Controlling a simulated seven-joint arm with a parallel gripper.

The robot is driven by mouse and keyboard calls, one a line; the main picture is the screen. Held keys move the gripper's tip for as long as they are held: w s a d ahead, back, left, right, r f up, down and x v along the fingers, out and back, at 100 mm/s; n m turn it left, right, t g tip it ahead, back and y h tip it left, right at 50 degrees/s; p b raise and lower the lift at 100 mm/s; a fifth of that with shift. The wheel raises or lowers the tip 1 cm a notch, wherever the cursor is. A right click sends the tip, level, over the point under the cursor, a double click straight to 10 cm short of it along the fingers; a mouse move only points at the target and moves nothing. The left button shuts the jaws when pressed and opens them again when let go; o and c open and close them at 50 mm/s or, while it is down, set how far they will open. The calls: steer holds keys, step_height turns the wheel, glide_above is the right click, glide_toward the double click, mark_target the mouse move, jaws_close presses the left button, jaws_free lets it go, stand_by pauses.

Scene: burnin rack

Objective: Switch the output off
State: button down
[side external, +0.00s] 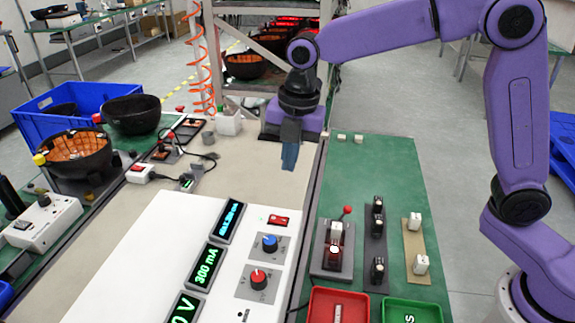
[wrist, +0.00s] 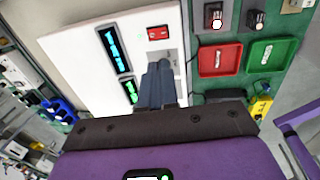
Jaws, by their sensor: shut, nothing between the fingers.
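The white power supply panel (side external: 150,255) carries a red rocker switch (side external: 278,219) near its far right corner, with a small green light beside it. The red switch also shows in the wrist view (wrist: 158,33), just beyond my fingertips. A blue knob (side external: 269,243) and a red knob (side external: 258,277) sit below the switch; my fingers hide them in the wrist view. A display (side external: 206,266) reads 300 mA. My gripper (side external: 289,165) is shut and empty, pointing down above the table beyond the panel. It also shows in the wrist view (wrist: 160,64).
On the green mat (side external: 374,160) right of the panel stand a red-knobbed lever fixture (side external: 334,245), several small black sockets, a red tray (side external: 338,300) and a green tray (side external: 411,307). Black bowls and a blue crate (side external: 60,105) are at the left.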

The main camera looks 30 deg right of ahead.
mark_target(275, 218)
steer(key=shift+w+a+r, duration=0.1)
steer(key=shift+w+a, duration=0.35)
steer(key=shift+a, duration=0.15)
steer(key=f, duration=0.9)
steer(key=w+a+f, duration=0.1)
steer(key=f, duration=0.4)
steer(key=shift+w+a, duration=0.1)
steer(key=shift+f, duration=0.2)
